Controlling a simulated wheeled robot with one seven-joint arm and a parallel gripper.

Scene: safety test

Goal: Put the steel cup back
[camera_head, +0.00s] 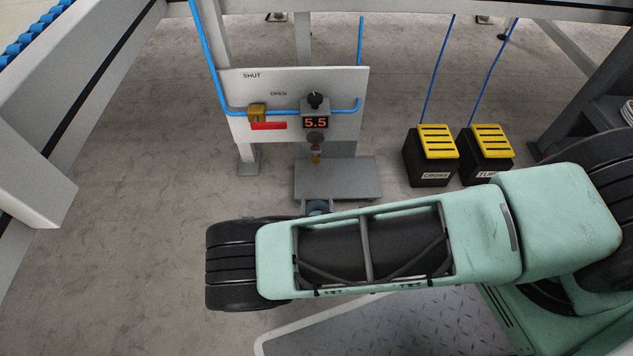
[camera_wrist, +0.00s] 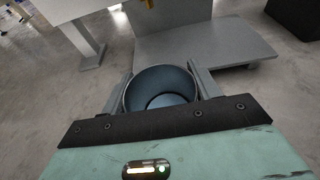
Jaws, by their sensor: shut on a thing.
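The steel cup (camera_wrist: 160,90) is between the two fingers of my gripper (camera_wrist: 161,88) in the wrist view. My gripper is shut on it, and I look into its open top, which shows a blue-grey inside. In the head view a small part of the cup (camera_head: 317,207) shows just beyond my arm, below the grey shelf (camera_head: 368,181). The shelf also shows ahead of the cup in the wrist view (camera_wrist: 215,50). My arm hides most of the gripper in the head view.
A white panel (camera_head: 350,85) behind the shelf carries a blue pipe, a brass valve (camera_head: 257,113) with a red handle, a 5.5 display (camera_head: 316,123) and a nozzle (camera_head: 316,156). Two black boxes with yellow pedals (camera_head: 437,141) stand to the right. Floor at left is clear.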

